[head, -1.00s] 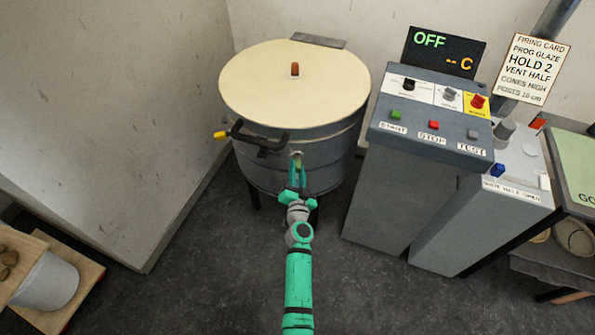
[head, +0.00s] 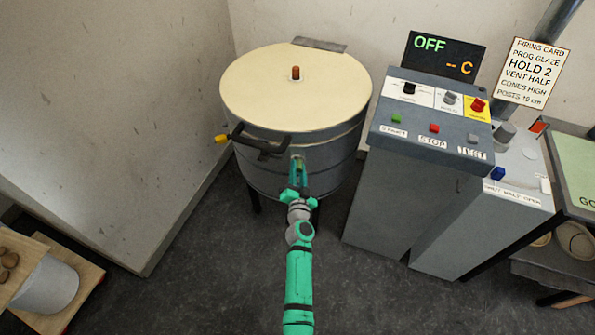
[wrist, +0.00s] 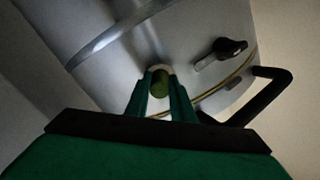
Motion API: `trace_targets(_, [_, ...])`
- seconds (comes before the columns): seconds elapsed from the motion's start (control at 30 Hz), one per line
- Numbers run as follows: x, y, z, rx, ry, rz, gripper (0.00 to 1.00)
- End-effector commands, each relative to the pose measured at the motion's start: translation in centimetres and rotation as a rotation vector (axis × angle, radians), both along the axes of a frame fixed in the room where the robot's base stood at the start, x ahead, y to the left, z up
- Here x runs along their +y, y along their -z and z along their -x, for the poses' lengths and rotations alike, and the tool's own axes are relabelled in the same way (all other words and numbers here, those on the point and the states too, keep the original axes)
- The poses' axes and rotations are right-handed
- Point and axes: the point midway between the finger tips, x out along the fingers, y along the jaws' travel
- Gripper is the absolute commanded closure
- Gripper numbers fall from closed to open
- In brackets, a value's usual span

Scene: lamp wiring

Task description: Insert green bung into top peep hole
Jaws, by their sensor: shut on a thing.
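The round kiln (head: 262,164) has a pale lid and grey metal sides. My gripper (head: 298,172) is at its front wall, just below the lid's rim. In the wrist view my gripper (wrist: 160,92) is shut on the green bung (wrist: 160,86), a dull olive plug between the two green fingers. A pale ring, the top peep hole's rim (wrist: 158,69), shows right behind the bung's far end. The bung lines up with this hole and covers most of it. I cannot tell how deep it sits.
A black lid handle (head: 258,141) with a yellow tip is left of my gripper; a black latch (wrist: 222,54) shows in the wrist view. The grey control console (head: 400,190) stands to the right. Open floor lies in front of the kiln.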

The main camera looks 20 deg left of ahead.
Motion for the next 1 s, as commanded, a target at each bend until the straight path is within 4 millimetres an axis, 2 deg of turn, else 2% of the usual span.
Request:
trace_targets(0.37, [0.28, -0.05, -0.41, 0.0, -0.001, -0.001, 0.98])
trace_targets(0.4, [0.28, -0.05, -0.41, 0.0, -0.001, -0.001, 0.74])
trace_targets(0.47, [0.28, -0.06, -0.41, 0.0, -0.001, -0.001, 0.59])
trace_targets(0.5, [0.28, -0.05, -0.41, 0.0, -0.001, -0.001, 0.57])
trace_targets(1.0, [0.14, 0.08, 0.39, 0.0, -0.004, 0.001, 0.57])
